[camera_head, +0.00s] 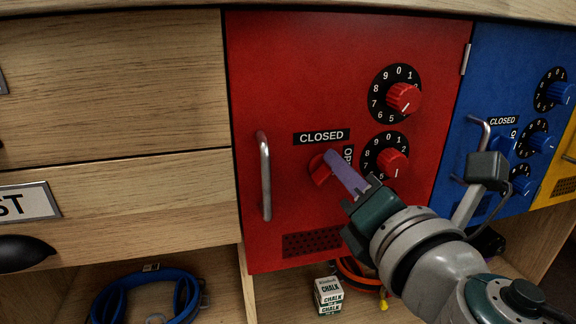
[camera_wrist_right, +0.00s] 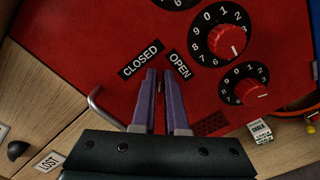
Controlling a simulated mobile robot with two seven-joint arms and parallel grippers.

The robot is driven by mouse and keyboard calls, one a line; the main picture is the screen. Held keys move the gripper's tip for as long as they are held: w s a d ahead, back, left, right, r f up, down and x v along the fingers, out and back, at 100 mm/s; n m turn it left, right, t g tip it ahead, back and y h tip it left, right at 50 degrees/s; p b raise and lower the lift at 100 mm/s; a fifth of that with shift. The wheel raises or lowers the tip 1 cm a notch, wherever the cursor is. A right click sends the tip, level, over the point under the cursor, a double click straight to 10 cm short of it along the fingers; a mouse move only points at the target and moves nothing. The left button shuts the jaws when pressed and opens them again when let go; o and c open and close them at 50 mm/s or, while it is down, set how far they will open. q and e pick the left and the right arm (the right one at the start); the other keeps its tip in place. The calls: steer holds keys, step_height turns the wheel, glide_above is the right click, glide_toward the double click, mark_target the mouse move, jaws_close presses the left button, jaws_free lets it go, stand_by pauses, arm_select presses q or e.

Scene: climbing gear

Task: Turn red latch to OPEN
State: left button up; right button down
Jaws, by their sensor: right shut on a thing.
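The red latch (camera_head: 319,171) sits on the red cabinet door (camera_head: 280,90), below the CLOSED label (camera_head: 321,137) and left of the OPEN label (camera_head: 347,158). My right gripper (camera_head: 332,157) reaches in from the lower right and is shut on the latch. Its purple fingers cover much of the latch, so its exact angle is hard to tell. In the right wrist view, the two fingers (camera_wrist_right: 162,78) point at the door between the CLOSED label (camera_wrist_right: 141,60) and the OPEN label (camera_wrist_right: 179,66). My left gripper is not in view.
Two red number dials (camera_head: 403,98) (camera_head: 392,163) are right of the latch. A metal door handle (camera_head: 265,175) stands at its left. A blue cabinet (camera_head: 500,70) adjoins at right.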

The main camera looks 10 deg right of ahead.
steer(key=shift+d+f+m+b, duration=0.15)
steer(key=shift+m+b, duration=0.25)
steer(key=shift+m, duration=1.1)
steer(key=shift+f+m+b, duration=0.3)
steer(key=shift+m+b, duration=0.05)
steer(key=shift+m, duration=1.15)
steer(key=shift+d+f+m+b, duration=0.15)
steer(key=shift+m+b, duration=0.25)
steer(key=shift+m, duration=1.1)
steer(key=c, duration=0.9)
jaws_free()
steer(key=shift+c, duration=0.2)
steer(key=s, duration=1)
steer(key=shift+d, duration=0.1)
